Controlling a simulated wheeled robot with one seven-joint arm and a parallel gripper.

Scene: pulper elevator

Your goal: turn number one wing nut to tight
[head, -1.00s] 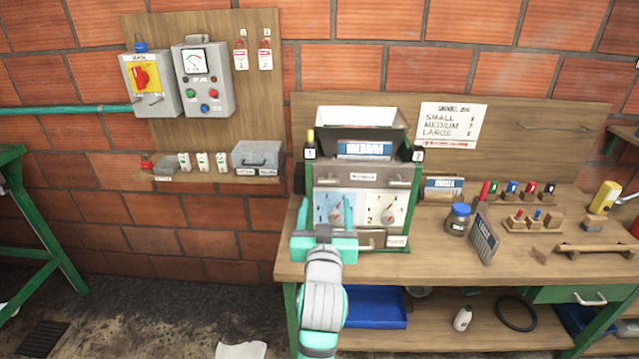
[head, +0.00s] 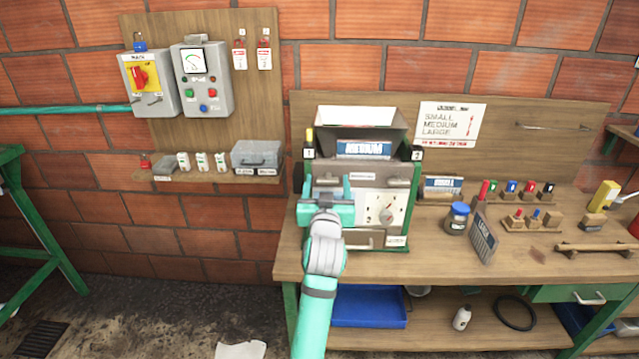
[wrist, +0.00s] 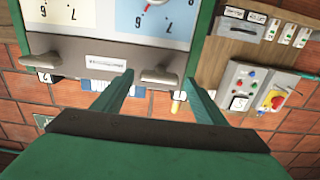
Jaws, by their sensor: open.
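The number one wing nut (wrist: 160,76) is a grey-metal bar-shaped knob at the edge of the pulper's front cover. In the upside-down wrist view it lies between my two fingertips, with room on both sides; I cannot tell how far ahead of them it is. My gripper (head: 334,186) is open and empty at the left of the pulper front, covering most of the left dial and that wing nut in the head view. The second wing nut (head: 400,181) is at the cover's right; it also shows in the wrist view (wrist: 46,60).
A control box (head: 203,80) hangs on the wall board at left.

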